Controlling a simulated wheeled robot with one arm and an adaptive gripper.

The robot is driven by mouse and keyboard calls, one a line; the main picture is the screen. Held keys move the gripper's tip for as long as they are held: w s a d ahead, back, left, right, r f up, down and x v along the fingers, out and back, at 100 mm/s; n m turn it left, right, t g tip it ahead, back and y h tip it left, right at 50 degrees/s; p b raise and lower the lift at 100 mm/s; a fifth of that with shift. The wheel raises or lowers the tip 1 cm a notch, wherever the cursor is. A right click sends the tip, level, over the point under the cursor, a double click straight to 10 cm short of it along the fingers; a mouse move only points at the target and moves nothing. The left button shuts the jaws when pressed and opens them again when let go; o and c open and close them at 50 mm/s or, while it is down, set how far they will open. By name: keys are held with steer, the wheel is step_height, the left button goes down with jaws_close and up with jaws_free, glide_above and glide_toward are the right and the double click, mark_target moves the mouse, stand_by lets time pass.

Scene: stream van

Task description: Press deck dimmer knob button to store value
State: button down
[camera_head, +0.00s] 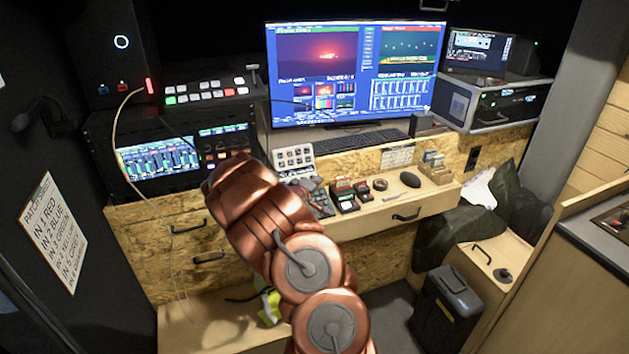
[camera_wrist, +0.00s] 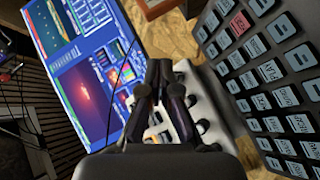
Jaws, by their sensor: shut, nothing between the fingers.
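My gripper (camera_wrist: 160,68) is shut and empty, its two dark fingers together at the centre of the wrist view. A white unit (camera_wrist: 208,88) with dark round knobs is just beyond and to the right of the fingers. The fingers hide part of it, and I cannot tell whether they touch it. I cannot tell which knob is the deck dimmer. In the head view my copper arm reaches to the desk and hides my gripper. A pale key panel (camera_head: 293,157) stands just right of the arm's upper end.
A dark keypad (camera_wrist: 270,88) with labelled grey keys and one pink key fills the right of the wrist view. The big monitor (camera_head: 352,72) and black keyboard (camera_head: 360,139) stand behind. A mixer panel (camera_head: 212,92) is at left.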

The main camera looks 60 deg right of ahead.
stand_by(0.3)
steer(key=shift+s+a+r+b, duration=0.35)
steer(key=shift+s+a, duration=0.1)
steer(key=shift+s, duration=0.2)
steer(key=shift+s+a+r+b, duration=0.35)
steer(key=shift+s+a+b, duration=0.05)
steer(key=shift+s, duration=0.25)
steer(key=shift+s+a+r+b, duration=0.35)
steer(key=shift+s+a, duration=0.1)
steer(key=shift+s, duration=0.2)
